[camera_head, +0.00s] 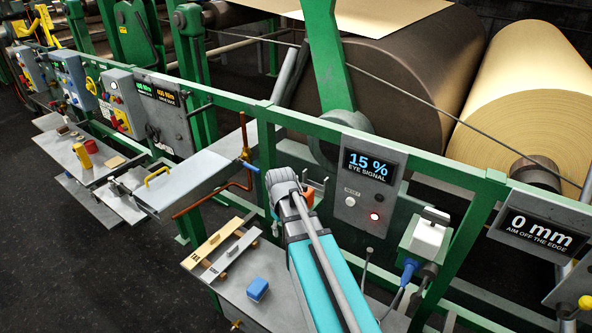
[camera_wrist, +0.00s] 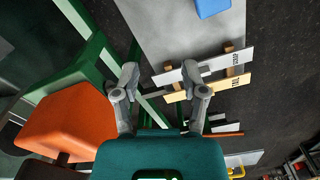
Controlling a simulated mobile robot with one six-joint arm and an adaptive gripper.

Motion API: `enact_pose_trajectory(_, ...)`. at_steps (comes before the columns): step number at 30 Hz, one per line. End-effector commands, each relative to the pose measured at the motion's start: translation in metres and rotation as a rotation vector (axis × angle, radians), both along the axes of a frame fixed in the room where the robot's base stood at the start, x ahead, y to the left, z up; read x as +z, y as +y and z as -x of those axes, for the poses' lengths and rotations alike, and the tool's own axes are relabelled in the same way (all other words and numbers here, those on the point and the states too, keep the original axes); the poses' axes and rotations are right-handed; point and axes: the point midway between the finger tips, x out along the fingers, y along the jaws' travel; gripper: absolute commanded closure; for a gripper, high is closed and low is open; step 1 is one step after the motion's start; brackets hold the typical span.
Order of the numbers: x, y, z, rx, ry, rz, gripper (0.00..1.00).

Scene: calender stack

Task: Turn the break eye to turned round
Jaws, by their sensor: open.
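An orange block (camera_head: 309,197), which may be the break eye, shows beside my wrist in the camera_head view, in front of the green rail. It also shows large at the left of the wrist view (camera_wrist: 65,118), on a dark mount. My gripper (camera_wrist: 162,80) is open and empty, with the orange block to the left of its fingers and apart from them. My grey wrist and teal arm hide the fingers and part of the block in the camera_head view.
Below lies a grey shelf (camera_head: 225,283) with a blue block (camera_head: 257,289) and two labelled strips on wooden supports. A copper-coloured bent pipe (camera_head: 247,150) stands to the left. A white box (camera_head: 428,232) with cables is at the right. The green rail (camera_head: 400,155) runs behind, before large rolls.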

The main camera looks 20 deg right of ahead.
Motion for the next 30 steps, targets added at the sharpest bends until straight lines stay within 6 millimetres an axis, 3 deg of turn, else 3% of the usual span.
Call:
enact_pose_trajectory(1,0.021,-0.004,-0.008,0.013,0.0,0.0,0.44)
enact_pose_trajectory(3,0.034,-0.009,-0.014,0.035,0.0,0.0,0.44)
enact_pose_trajectory(24,0.17,-0.067,-0.077,0.249,0.0,0.0,0.44)
enact_pose_trajectory(30,0.2,-0.081,-0.09,0.302,0.0,0.0,0.44)
